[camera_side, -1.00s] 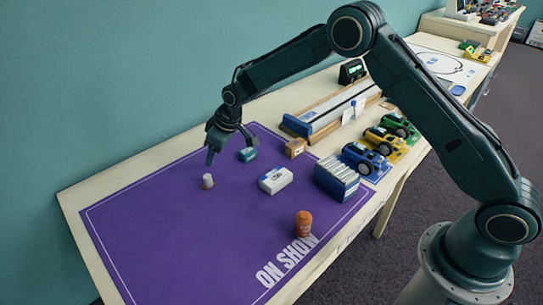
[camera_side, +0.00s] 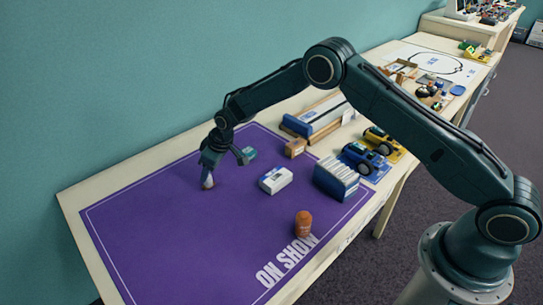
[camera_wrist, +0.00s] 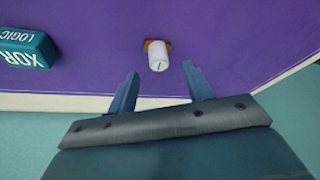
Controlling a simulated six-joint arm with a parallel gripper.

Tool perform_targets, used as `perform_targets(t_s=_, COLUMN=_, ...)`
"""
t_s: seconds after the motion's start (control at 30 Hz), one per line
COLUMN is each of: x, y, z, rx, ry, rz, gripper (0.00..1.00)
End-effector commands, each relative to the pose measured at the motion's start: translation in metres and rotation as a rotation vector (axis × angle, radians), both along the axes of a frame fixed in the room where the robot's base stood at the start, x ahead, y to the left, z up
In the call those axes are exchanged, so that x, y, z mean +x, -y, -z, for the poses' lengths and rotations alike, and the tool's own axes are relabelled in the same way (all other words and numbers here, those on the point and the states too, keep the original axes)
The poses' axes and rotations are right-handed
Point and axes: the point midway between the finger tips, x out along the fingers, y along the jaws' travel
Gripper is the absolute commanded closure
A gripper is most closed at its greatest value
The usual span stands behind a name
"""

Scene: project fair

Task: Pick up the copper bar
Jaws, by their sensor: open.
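A small white cylinder (camera_side: 208,183) stands on the purple mat, with a copper-brown part at its base; in the wrist view the white cylinder (camera_wrist: 158,58) has a dark mark, and the copper-brown part (camera_wrist: 147,44) shows behind it. I cannot tell for sure that this is the copper bar. My gripper (camera_side: 224,168) is open and low over the mat by the cylinder. In the wrist view my gripper (camera_wrist: 161,80) has its fingers apart and empty, with the cylinder just beyond the tips, roughly centred between them.
A teal box (camera_wrist: 27,48) lettered "XOR LOGIC" lies to the left in the wrist view. On the purple mat (camera_side: 140,220) are a white box (camera_side: 275,180) and an orange-brown cylinder (camera_side: 303,224). A blue case (camera_side: 336,180) and toy cars stand right. The mat's left front is clear.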

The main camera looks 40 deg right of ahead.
Motion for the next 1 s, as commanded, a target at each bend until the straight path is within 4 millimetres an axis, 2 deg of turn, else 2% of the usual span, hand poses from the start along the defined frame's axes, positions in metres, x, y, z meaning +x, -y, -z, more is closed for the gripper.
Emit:
perform_targets(t_s=0.5, x=0.014, y=-0.006, z=0.042, rx=0.0, ry=-0.001, rz=0.0, gripper=0.49)
perform_targets(t_s=1.0, x=0.017, y=-0.007, z=0.047, rx=0.0, ry=0.0, rz=0.0, gripper=0.49)
